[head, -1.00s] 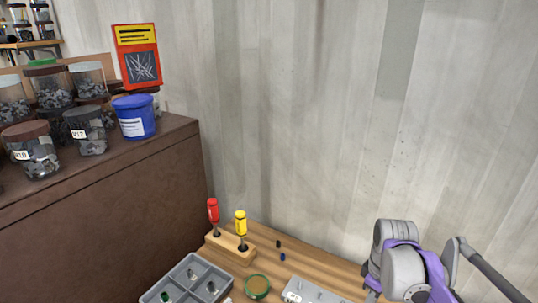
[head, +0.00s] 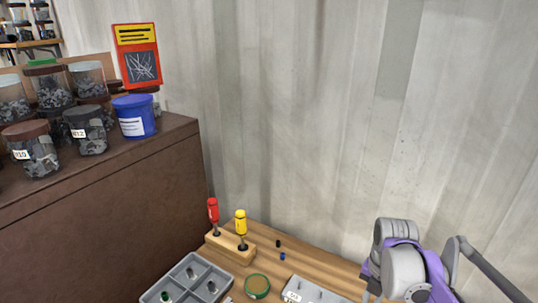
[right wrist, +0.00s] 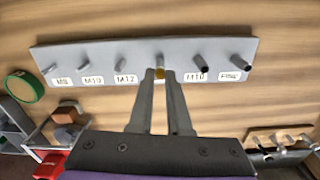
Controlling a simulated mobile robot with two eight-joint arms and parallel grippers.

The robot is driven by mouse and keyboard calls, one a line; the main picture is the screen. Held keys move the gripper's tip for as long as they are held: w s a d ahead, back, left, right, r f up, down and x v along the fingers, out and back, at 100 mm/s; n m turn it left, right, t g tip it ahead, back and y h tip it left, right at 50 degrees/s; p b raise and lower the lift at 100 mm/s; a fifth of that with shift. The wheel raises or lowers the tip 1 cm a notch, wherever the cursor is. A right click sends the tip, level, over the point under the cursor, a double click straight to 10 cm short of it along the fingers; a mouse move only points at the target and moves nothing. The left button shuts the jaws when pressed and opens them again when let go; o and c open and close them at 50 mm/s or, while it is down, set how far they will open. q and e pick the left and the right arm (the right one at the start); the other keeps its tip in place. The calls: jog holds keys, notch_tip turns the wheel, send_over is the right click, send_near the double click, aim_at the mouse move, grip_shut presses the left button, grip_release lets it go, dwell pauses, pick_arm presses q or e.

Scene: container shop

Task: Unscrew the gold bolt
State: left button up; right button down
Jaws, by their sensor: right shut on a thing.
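In the right wrist view a grey plate (right wrist: 90,58) carries a row of several pegs or bolts with white labels such as M10 and M12. The gold bolt (right wrist: 159,73) is a small gold spot near the plate's middle. My right gripper (right wrist: 160,76) is shut on it, with its fingertips at the plate's front edge hiding most of it and the label there. In the head view only the left end of the plate (head: 312,290) shows, at the bottom edge. My purple and grey right arm is at the lower right there. My left gripper is out of view.
A wooden block (head: 219,244) holds a red-handled driver (head: 213,211) and a yellow-handled driver (head: 241,223). A grey divided tray (head: 190,284) and a green-rimmed round dish (head: 257,286) lie in front. Two small dark pieces lie behind the plate. A rack of metal tools (right wrist: 280,140) is at lower right.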

jog(key=shift+n, duration=0.5)
jog(key=c, duration=0.8)
grip_release()
jog(key=shift+c, duration=0.2)
jog(key=shift+c, duration=1.1)
